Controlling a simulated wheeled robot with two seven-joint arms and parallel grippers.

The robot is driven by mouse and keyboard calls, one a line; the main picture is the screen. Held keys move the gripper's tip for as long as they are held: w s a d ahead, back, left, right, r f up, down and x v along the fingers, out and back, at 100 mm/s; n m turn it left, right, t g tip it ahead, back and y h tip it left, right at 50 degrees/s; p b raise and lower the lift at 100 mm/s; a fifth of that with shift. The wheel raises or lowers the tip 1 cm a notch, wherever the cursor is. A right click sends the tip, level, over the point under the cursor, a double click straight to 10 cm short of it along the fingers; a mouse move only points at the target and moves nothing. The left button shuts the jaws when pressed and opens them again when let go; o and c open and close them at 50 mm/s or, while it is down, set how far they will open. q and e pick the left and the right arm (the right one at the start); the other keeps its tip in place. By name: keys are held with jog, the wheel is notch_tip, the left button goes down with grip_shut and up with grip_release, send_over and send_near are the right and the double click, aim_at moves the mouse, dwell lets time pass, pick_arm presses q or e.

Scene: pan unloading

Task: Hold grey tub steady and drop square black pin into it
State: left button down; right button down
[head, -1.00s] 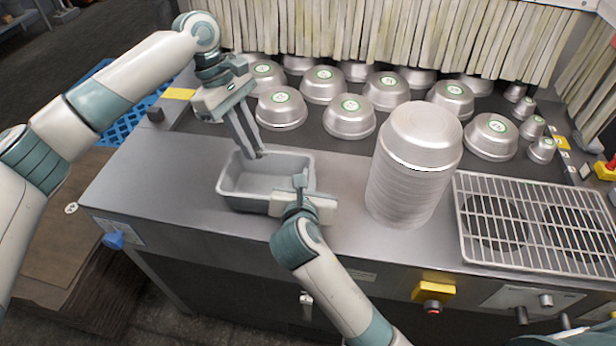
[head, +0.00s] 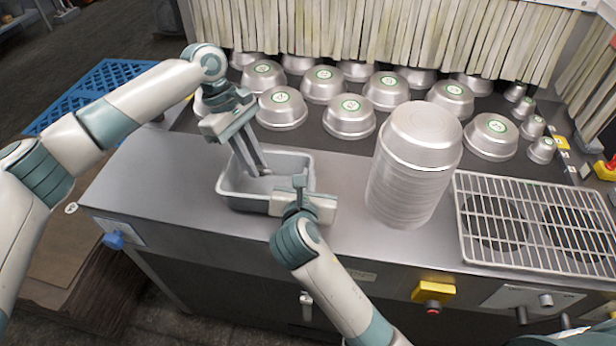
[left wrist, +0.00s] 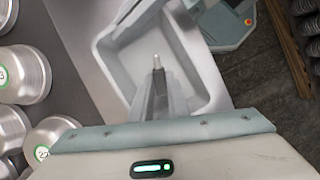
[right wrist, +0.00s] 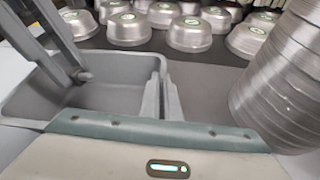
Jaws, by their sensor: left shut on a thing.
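The grey tub (head: 232,194) sits on the metal counter, left of the stacked pans; its inside also shows in the right wrist view (right wrist: 30,100). My left gripper (head: 262,170) points down over the tub's opening with its fingertips low inside the rim. It is shut on the black pin (left wrist: 159,86), which shows as a dark narrow piece with a pale tip between the fingers. My right gripper (head: 299,186) is at the tub's near right side. Its fingers (right wrist: 162,92) are close together around the tub wall and appear shut on it.
A tall stack of metal pans (head: 412,165) stands right of the tub. A wire grate (head: 530,222) lies further right. Several upturned pans (head: 348,117) with green labels fill the back, before hanging strips (head: 390,40). The counter's left front (head: 150,185) is clear.

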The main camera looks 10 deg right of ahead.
pick_arm(q)
jog(key=c, duration=1.6)
grip_release()
jog(key=v, duration=1.2)
